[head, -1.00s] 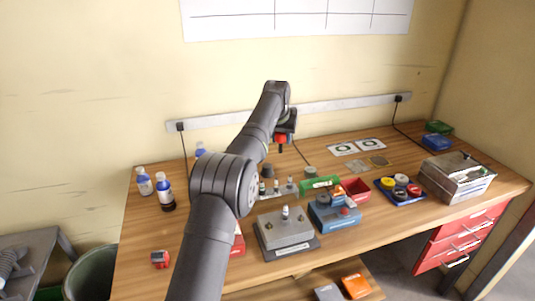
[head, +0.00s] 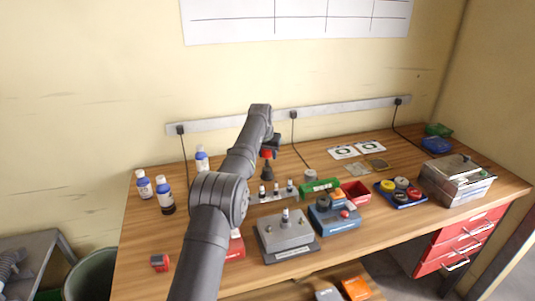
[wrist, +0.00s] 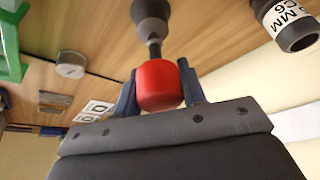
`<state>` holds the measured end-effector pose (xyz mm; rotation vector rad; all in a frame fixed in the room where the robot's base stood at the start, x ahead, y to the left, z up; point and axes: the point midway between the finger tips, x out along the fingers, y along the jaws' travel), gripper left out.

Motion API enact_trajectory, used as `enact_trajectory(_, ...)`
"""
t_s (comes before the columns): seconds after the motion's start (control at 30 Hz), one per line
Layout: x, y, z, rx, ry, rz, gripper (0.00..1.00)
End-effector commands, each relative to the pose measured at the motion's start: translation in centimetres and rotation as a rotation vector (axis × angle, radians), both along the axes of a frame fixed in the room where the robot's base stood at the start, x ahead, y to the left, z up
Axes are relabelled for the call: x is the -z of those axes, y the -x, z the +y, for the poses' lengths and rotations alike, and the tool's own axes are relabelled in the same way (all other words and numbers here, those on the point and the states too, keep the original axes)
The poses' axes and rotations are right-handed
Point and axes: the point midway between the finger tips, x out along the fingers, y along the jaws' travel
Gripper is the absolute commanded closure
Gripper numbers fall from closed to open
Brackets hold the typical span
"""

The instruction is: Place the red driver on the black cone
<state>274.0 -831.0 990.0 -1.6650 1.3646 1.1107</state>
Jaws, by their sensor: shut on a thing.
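My gripper (wrist: 159,90) is shut on the red driver (wrist: 158,84), with one dark finger on each side of its rounded red body. In the head view the red driver (head: 266,154) shows under my wrist. The black cone (head: 267,173) stands on the bench directly below it, and the two line up. In the wrist view a narrow dark shaft runs from the red body to the black cone (wrist: 151,12). I cannot tell whether driver and cone touch or a small gap is left.
A grey strip with several small fittings (head: 272,194) lies in front of the cone. A green block (head: 319,186), a round tin (head: 310,175) and a red tray (head: 356,191) are to the right. Bottles (head: 165,194) stand at left. A labelled bottle (wrist: 290,24) is near in the wrist view.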

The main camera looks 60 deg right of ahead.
Motion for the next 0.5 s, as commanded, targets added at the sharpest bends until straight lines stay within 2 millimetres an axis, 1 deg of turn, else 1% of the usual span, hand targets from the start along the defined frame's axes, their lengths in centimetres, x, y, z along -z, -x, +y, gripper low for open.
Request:
enact_trajectory(0.23,0.32,0.01,0.01,0.000,0.000,0.000,0.89)
enact_trajectory(0.27,0.30,0.01,0.00,0.000,-0.001,0.000,0.57)
enact_trajectory(0.3,0.30,0.01,0.01,0.000,-0.001,0.000,0.49)
enact_trajectory(0.33,0.30,0.01,0.01,0.000,-0.001,0.000,0.43)
enact_trajectory(0.37,0.30,0.01,0.01,0.000,-0.001,0.000,0.41)
enact_trajectory(0.5,0.30,0.01,0.01,0.000,-0.001,0.000,0.41)
